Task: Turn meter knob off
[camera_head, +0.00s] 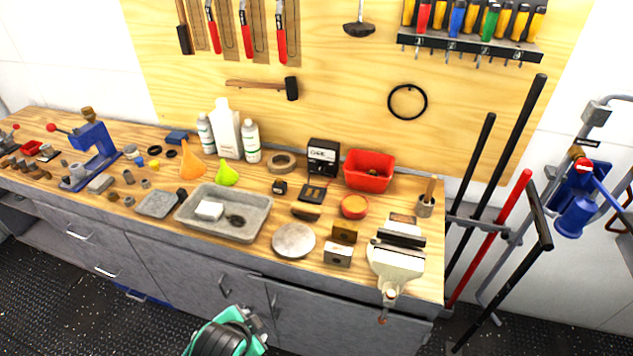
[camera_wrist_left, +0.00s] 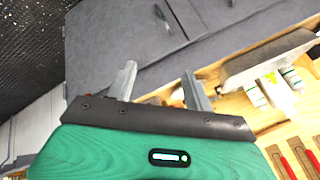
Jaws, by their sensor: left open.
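A black meter (camera_head: 322,157) with a pale dial face stands upright at the back of the wooden workbench, against the plywood board. Its knob is too small to make out. My left gripper (camera_head: 258,326) is low in front of the grey cabinets, below the bench edge and well away from the meter. In the left wrist view its two grey fingers (camera_wrist_left: 160,76) are spread apart with nothing between them. The meter cannot be made out in that view. My right gripper is not in view.
The workbench (camera_head: 340,280) is crowded. A red bin (camera_head: 369,171) stands right of the meter, a tape roll (camera_head: 282,162) left of it, and a small black device (camera_head: 313,193) in front. A grey tray (camera_head: 232,231) and a vise (camera_head: 396,262) sit nearer the front edge.

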